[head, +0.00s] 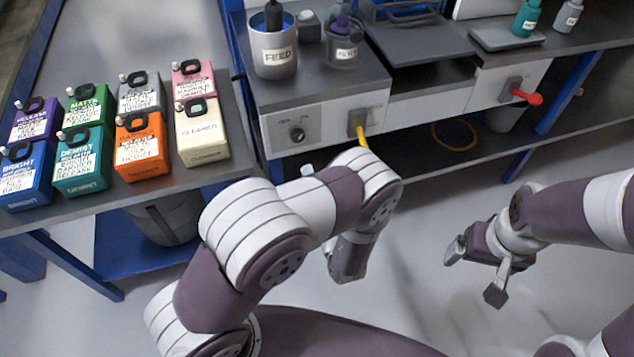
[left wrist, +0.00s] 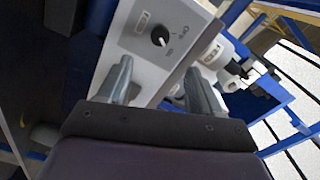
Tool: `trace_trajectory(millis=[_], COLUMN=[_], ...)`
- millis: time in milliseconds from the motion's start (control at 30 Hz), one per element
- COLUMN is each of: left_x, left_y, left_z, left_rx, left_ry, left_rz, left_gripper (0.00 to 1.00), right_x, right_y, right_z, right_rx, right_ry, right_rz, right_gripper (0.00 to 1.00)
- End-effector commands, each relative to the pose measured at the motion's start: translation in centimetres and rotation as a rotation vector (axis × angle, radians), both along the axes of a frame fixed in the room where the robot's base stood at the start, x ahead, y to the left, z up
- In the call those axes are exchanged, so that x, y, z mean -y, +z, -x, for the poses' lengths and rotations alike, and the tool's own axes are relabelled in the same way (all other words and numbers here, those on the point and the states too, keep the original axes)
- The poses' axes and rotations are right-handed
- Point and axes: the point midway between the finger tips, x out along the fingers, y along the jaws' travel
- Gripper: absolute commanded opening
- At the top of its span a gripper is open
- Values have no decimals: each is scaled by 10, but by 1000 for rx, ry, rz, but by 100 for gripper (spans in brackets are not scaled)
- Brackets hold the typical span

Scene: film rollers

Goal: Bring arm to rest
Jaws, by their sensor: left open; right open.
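My right gripper (head: 476,272) shows in the head view at the right, over the floor. Its two fingers are spread apart with nothing between them. My left arm comes in from the lower left of the head view and bends downward in front of the bench; its fingers are hidden there. In the left wrist view my left gripper (left wrist: 157,85) shows two grey fingers standing apart with empty space between them. Beyond the fingers is the bench's front panel with a black knob (left wrist: 160,38). I cannot tell the exact gap to the panel.
The grey table (head: 100,205) at left holds several coloured jugs, including an orange one (head: 140,150) and a cream one (head: 203,135). The bench carries a FEED canister (head: 274,55) and teal bottle (head: 526,20). A red-handled lever (head: 527,97) juts from its front. Open floor lies below the right gripper.

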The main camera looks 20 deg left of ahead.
Motion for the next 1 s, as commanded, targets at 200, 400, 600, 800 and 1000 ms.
trace_trajectory(millis=[200,400,600,800,1000], left_x=[0,0,53,73,12], left_y=[0,-9,-104,-40,55], left_z=[0,1,33,112,167], left_rx=[0,-1,-468,-988,-1121], left_ry=[0,4,-27,229,409], left_rz=[0,79,733,1166,1177], left_gripper=[65,65,65,65,65], right_x=[0,0,0,0,0], right_y=[0,0,0,0,0], right_z=[0,0,0,0,0], right_rx=[0,0,0,0,0], right_ry=[0,0,0,0,0], right_rz=[0,0,0,0,0], right_gripper=[90,90,90,90,90])
